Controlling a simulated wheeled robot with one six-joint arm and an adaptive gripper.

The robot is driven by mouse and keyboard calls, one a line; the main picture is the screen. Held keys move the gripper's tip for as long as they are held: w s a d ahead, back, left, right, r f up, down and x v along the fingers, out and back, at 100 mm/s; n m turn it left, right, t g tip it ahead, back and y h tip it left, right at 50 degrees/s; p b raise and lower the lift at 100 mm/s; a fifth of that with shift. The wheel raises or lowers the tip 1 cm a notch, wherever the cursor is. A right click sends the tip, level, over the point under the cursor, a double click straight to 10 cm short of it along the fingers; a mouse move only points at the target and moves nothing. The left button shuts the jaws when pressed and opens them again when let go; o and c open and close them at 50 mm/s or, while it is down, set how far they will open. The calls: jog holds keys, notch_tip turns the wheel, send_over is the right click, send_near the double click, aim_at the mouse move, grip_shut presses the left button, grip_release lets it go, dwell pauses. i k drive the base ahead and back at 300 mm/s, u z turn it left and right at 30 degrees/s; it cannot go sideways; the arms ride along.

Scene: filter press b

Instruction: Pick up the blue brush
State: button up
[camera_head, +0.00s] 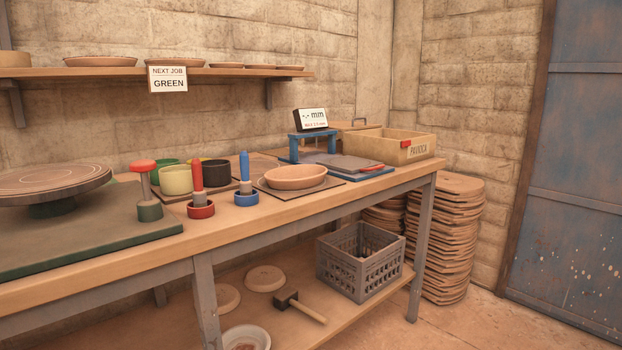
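The blue brush (244,168) stands upright with its blue handle up, its lower end in a small blue cup (246,199) on the workbench. A red brush (196,177) stands in a red cup (201,210) just to its left. A clay bowl (295,177) on a dark board sits just to the right of the blue brush. The bristles of the blue brush are mostly hidden by its cup. My gripper is not in view.
A pale cup (176,180) and a black cup (216,175) stand behind the brushes. A red-topped tool (144,188) and a turntable (52,181) are at left. A blue frame (295,147) and a wooden box (391,146) are at right. A sign (167,79) reads "NEXT JOB GREEN".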

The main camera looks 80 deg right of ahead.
aim_at(246, 184)
jog(key=z, duration=2.35)
